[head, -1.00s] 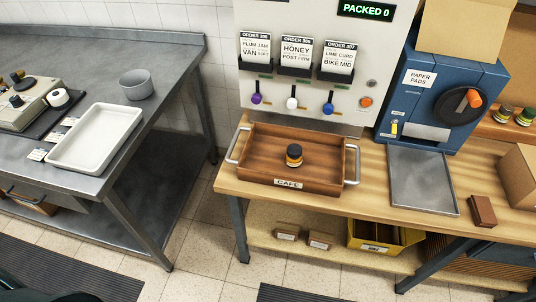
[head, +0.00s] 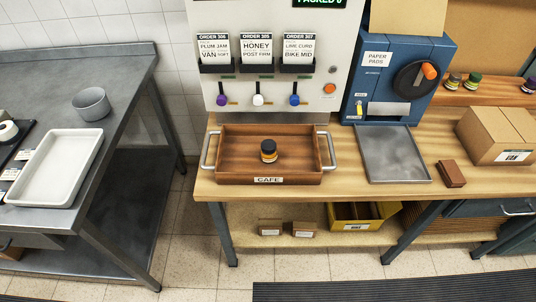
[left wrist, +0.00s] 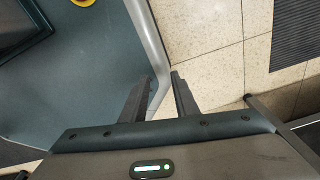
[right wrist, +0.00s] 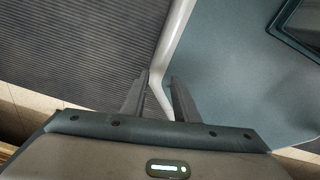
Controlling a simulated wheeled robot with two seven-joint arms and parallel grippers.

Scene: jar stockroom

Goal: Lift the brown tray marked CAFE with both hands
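The brown wooden tray (head: 225,158) marked CAFE (head: 268,180) sits flat near the front edge of the wooden bench, with a metal handle on its left (head: 209,150) and on its right (head: 328,151). One dark-lidded jar with an amber and yellow band (head: 268,151) stands upright in the tray. Neither gripper shows in the head view. In the left wrist view my left gripper (left wrist: 161,76) points down over floor and my base, its fingers slightly apart with nothing between. In the right wrist view my right gripper (right wrist: 158,76) looks the same, also empty.
A metal plate (head: 393,155), a small brown block (head: 451,174) and a cardboard box (head: 498,135) are right of the tray. A grey steel table (head: 125,75) with a white tray (head: 88,145) and a grey bowl (head: 91,103) stands left. Open floor lies before the bench.

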